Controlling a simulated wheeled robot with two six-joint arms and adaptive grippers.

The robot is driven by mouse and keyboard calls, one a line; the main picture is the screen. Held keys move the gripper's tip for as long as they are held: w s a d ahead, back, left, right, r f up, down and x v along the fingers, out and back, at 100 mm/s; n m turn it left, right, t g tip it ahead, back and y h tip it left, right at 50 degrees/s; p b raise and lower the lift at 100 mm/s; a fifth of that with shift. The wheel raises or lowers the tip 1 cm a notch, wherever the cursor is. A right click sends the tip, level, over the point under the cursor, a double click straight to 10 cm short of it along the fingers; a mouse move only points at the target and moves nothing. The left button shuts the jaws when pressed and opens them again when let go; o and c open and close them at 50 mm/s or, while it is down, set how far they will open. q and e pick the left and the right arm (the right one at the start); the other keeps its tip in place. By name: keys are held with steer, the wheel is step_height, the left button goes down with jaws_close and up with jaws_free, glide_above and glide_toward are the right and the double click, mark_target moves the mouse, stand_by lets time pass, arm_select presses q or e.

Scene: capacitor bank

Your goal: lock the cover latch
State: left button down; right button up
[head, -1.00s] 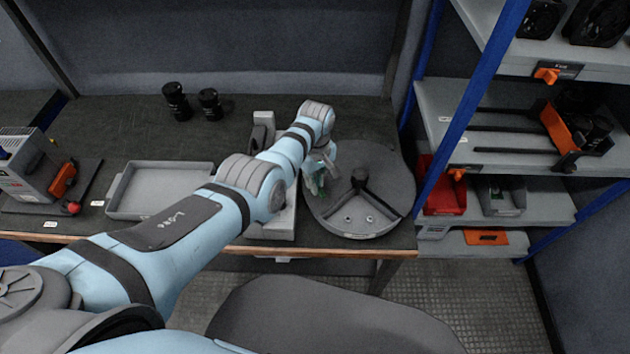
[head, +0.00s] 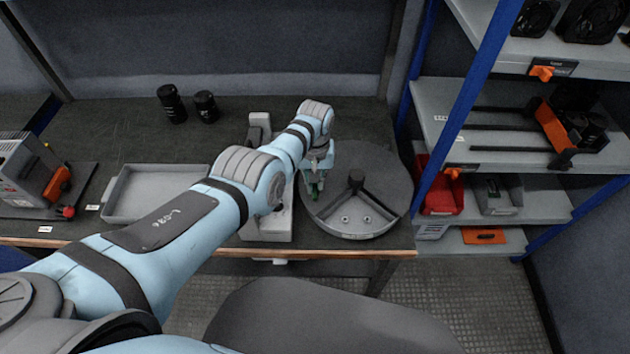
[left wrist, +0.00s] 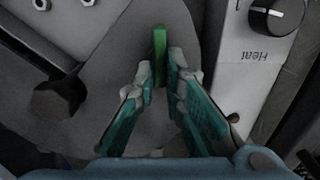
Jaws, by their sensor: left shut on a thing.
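The cover latch looks like a narrow green tab (left wrist: 159,55) in the left wrist view, standing up at the edge of the round grey cover (left wrist: 125,30). My left gripper (left wrist: 160,85) is shut on this green latch, its teal fingers on either side of it. In the head view the left gripper (head: 316,185) is at the left edge of the round grey unit (head: 370,160), and the latch is mostly hidden by the fingers and wrist. The right gripper is in neither view.
A grey panel with a black knob (left wrist: 276,16) marked "Heat" lies beside the cover. An empty grey tray (head: 155,203) and two black cylinders (head: 172,103) are to the left on the bench. Blue-framed shelves with a red bin (head: 440,192) stand at the right.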

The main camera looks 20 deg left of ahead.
mark_target(315, 185)
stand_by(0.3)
arm_select(q)
steer(key=c, duration=1.7)
jaws_free()
step_height(315, 185, up, 12)
